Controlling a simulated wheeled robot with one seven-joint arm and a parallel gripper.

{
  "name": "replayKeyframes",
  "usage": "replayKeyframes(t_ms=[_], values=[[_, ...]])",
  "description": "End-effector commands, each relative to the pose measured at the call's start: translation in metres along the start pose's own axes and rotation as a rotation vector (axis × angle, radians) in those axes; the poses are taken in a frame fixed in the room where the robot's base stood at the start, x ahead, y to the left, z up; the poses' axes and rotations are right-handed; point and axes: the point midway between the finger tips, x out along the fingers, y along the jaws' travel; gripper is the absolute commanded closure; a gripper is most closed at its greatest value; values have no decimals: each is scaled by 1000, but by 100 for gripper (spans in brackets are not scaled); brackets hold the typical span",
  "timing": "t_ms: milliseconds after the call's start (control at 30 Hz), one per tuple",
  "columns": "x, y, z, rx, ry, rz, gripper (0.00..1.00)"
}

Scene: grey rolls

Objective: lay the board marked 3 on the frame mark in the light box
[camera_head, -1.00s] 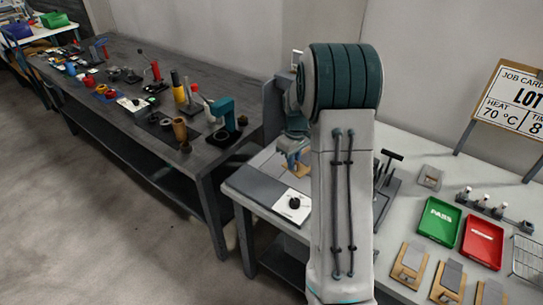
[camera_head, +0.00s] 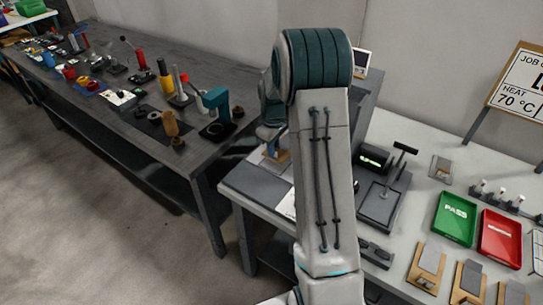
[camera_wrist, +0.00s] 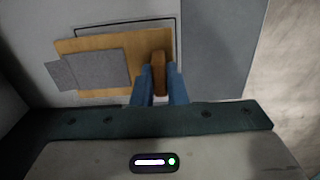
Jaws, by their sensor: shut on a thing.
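My gripper (camera_wrist: 159,78) is shut on the upright tan grip of a tan board (camera_wrist: 97,45) with a grey sheet (camera_wrist: 95,72) on it. No number shows on the board. Below it is a pale surface with a thin black frame mark (camera_wrist: 125,20). The board covers much of the mark, whose upper line and right corner show; the board reaches past it on the left. I cannot tell if the board touches the surface. In the head view, my gripper (camera_head: 271,137) and the board (camera_head: 276,157) are partly hidden by my arm.
Boards with grey sheets (camera_head: 427,265) lie at the bench's front right, near a green PASS tray (camera_head: 455,217) and a red tray (camera_head: 499,238). A black device with a lit display (camera_head: 374,158) and a dark stand (camera_head: 383,203) are right of my arm. A crowded dark table (camera_head: 150,125) stands left.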

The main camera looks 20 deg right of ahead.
Motion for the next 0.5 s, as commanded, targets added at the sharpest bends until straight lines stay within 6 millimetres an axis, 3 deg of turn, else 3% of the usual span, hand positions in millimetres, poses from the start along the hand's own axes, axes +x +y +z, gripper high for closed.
replayKeyframes(t_ms=[133, 333, 500], values=[[8, -5, -5, -1, -1, 0, 100], [37, -5, -5, -1, -2, -1, 100], [44, -5, -5, -2, 1, 1, 100]])
